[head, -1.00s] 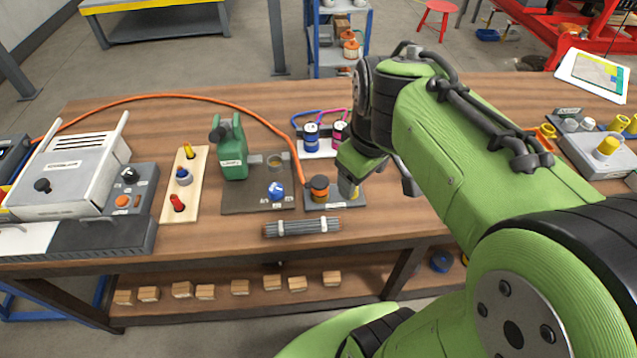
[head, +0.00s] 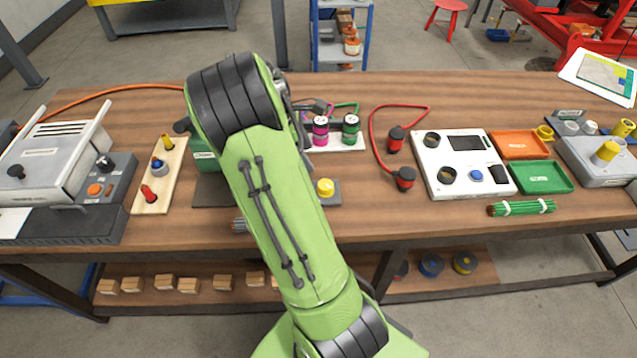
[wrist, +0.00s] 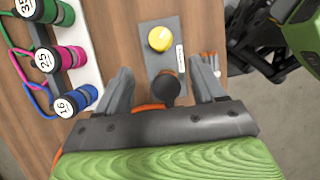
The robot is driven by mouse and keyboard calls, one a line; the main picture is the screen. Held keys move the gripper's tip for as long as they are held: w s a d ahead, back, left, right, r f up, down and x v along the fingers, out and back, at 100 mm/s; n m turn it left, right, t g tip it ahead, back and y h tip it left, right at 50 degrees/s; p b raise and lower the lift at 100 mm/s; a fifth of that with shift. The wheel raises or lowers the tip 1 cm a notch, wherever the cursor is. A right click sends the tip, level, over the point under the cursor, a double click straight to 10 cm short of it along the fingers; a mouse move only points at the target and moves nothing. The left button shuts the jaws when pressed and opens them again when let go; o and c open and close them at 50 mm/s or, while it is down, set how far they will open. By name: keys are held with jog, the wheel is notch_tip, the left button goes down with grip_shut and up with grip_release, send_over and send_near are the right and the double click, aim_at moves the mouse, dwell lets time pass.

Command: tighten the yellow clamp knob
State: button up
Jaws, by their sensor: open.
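The yellow clamp knob (head: 325,187) sits on a small grey plate (head: 333,200) on the bench, just right of my arm in the head view. In the wrist view the yellow knob (wrist: 160,38) is near the top of the grey plate (wrist: 163,60), beyond my fingertips. My gripper (wrist: 161,66) is open, with one finger on each side of the plate. A black-topped part (wrist: 172,88) with the orange hose beside it shows between the fingers, nearer the palm. In the head view my arm hides the gripper and that part.
Numbered spools on a white rack (head: 345,143) stand behind the plate; in the wrist view the blue spool (wrist: 76,101) is left of my left finger. A white panel (head: 462,162) stands farther right.

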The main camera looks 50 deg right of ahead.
aim_at(325, 184)
jog(key=b+x, duration=0.3)
jog(key=x, duration=0.9)
jog(key=shift+f+b, duration=0.15)
jog(key=shift+b, duration=0.25)
jog(key=c, duration=1.1)
jog(key=shift+o, duration=0.2)
